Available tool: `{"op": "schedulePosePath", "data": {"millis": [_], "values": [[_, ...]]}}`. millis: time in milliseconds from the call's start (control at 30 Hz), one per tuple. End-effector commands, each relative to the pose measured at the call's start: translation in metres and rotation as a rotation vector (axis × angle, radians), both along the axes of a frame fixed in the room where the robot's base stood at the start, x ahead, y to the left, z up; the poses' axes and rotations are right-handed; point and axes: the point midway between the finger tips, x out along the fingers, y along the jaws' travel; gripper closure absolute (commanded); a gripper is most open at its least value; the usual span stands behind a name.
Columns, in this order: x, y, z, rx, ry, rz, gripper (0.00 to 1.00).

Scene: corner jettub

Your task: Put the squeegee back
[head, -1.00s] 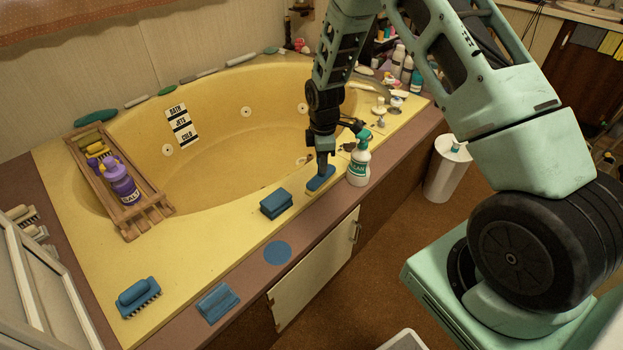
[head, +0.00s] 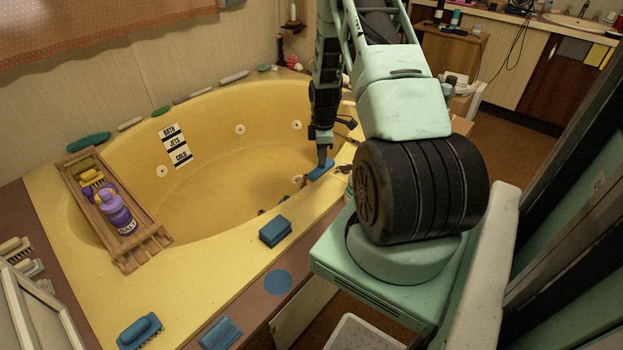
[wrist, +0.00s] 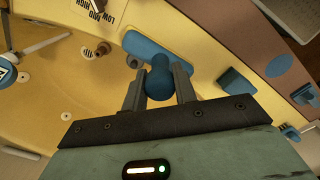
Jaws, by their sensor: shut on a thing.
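My gripper (wrist: 158,90) is shut on the round knob of a blue tool (wrist: 145,45) with a long flat piece, which I take for the squeegee. In the head view the held squeegee (head: 321,170) hangs under my gripper (head: 321,155), over the tub's inner edge at the right. I cannot tell its exact height above the rim. A flat blue disc (head: 277,282) lies on the brown outer ledge; it also shows in the wrist view (wrist: 280,65).
A blue block (head: 275,232), a blue brush (head: 140,331) and another blue piece (head: 220,333) lie along the near rim. A wooden rack (head: 110,215) with a purple bottle (head: 116,212) spans the tub's left. My arm hides much of the right ledge.

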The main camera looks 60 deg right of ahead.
Motion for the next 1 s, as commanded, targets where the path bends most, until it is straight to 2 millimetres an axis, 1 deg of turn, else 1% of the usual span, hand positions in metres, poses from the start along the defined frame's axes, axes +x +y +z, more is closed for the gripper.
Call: {"op": "schedulePosePath", "data": {"millis": [33, 100, 200, 367, 500, 567, 967, 1000], "values": [[0.000, 0.001, -0.012, 0.003, 0.002, 0.001, 0.97], [0.000, 0.001, -0.023, 0.002, 0.002, 0.001, 0.97], [0.001, 0.001, -0.034, 0.001, 0.001, 0.002, 0.97], [0.001, 0.001, -0.045, 0.000, 0.000, 0.002, 0.97], [0.001, 0.001, -0.065, 0.002, 0.001, 0.001, 0.97], [0.001, 0.001, -0.072, 0.001, 0.001, 0.001, 0.97], [0.001, 0.001, -0.078, -0.001, -0.001, 0.001, 0.97], [0.001, 0.001, -0.077, -0.001, -0.001, 0.001, 0.61]]}}
